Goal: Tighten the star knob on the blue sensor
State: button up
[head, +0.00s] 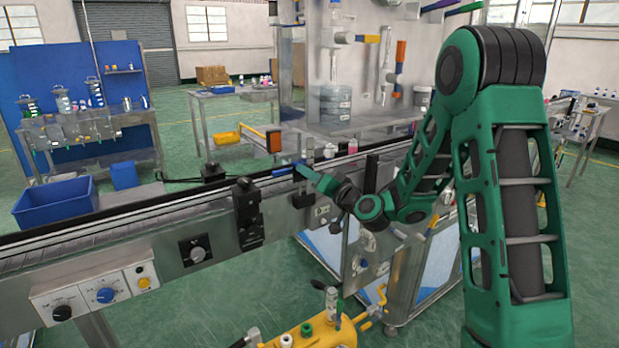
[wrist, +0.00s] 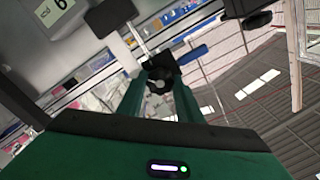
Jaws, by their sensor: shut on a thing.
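The blue sensor (wrist: 192,54) shows in the wrist view as a blue barrel sticking out to the right of a black clamp. The black star knob (wrist: 158,76) is on this clamp, at the ends of my gripper's two green fingers. My gripper (wrist: 160,92) is shut on the star knob, with a finger on each side of it. In the head view my gripper (head: 306,172) reaches the conveyor's near rail, beside the small blue sensor (head: 282,171). The knob is too small and covered to make out there.
The conveyor (head: 150,225) runs across the front, with a black bracket (head: 247,212) on its near side. A control box (head: 95,298) hangs below. A blue bin (head: 56,208) stands behind. In the wrist view a metal rod (wrist: 138,38) and black block (wrist: 110,16) are close by.

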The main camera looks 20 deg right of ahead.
jog(key=shift+d+m, duration=0.15)
jog(key=shift+m, duration=1.8)
jog(key=shift+d+m, duration=0.1)
jog(key=shift+m, duration=1.85)
jog(key=shift+f, duration=0.1)
jog(key=o, duration=1)
jog(key=shift+a, duration=0.1)
jog(key=shift+o, duration=0.2)
jog(key=v, duration=1)
jog(key=shift+s, duration=0.3)
